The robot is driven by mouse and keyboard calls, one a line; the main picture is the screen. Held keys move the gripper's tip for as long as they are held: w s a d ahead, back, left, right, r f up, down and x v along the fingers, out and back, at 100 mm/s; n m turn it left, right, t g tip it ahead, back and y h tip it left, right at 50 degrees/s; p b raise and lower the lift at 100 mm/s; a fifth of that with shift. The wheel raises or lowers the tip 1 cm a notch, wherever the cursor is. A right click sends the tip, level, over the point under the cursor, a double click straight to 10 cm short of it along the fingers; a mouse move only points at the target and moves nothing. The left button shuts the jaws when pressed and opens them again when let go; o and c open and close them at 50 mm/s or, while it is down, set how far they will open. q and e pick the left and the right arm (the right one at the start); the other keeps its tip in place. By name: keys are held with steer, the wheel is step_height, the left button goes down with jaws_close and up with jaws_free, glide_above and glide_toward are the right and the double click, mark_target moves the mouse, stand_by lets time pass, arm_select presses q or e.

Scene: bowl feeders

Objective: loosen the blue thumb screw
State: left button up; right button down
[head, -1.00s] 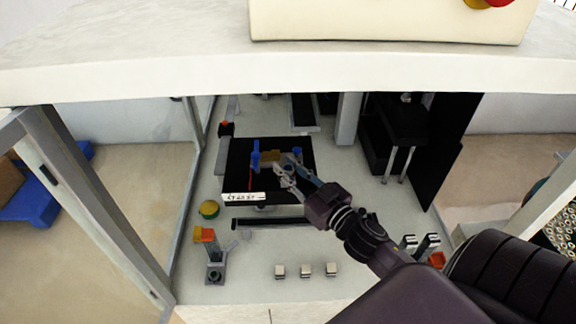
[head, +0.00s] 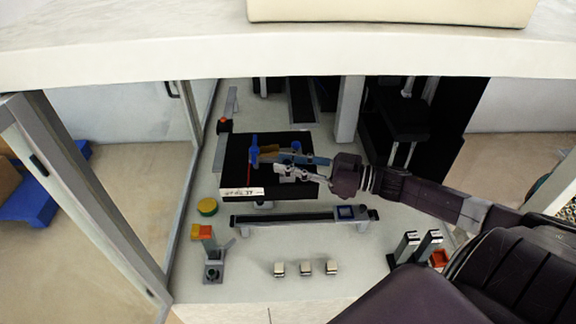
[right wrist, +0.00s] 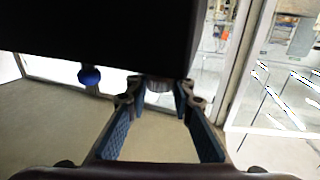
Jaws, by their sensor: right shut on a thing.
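My right gripper (head: 279,164) reaches in from the right over the black box (head: 234,168) in the machine. In the right wrist view its two blue-padded fingers (right wrist: 160,92) close around a short grey round knob (right wrist: 158,85) under a dark block (right wrist: 100,30). A round blue knob (right wrist: 90,76), which looks like the blue thumb screw, hangs from the same block to the left, outside the fingers and apart from them. In the head view blue parts (head: 254,152) stand on the box by the fingertips; I cannot tell which is the screw. My left gripper is not in view.
A grey rail (head: 290,219) lies in front of the box. A yellow-topped button (head: 207,207), a small stand with an orange and yellow top (head: 201,232) and several small pale blocks (head: 305,268) are nearby. A white beam (head: 150,65) crosses above.

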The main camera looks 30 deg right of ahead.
steer(key=shift+f, duration=0.1)
stand_by(0.3)
steer(key=c, duration=1.7)
jaws_free()
steer(key=v, duration=1.2)
steer(key=shift+w+d, duration=0.1)
